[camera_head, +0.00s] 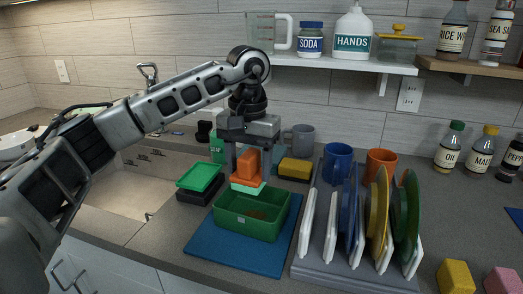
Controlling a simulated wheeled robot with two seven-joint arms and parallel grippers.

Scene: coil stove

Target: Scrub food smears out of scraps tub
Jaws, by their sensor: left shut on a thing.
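The scraps tub (235,228) is a green open box on a blue mat (207,249) at the middle of the counter. A brownish smear (258,213) shows on its inside floor. My left gripper (248,168) points down above the tub's back part. It is shut on an orange-handled scrubber (247,165) with a pale green pad (248,187) at the bottom. The pad is at about the height of the tub's rim; I cannot tell whether it touches the tub. My right gripper is not in view.
A green lid or tray (200,177) lies on a dark block left of the tub. A dish rack (340,279) with upright plates stands close on the right. A yellow sponge (295,168) and mugs are behind. The sink (120,190) is at left.

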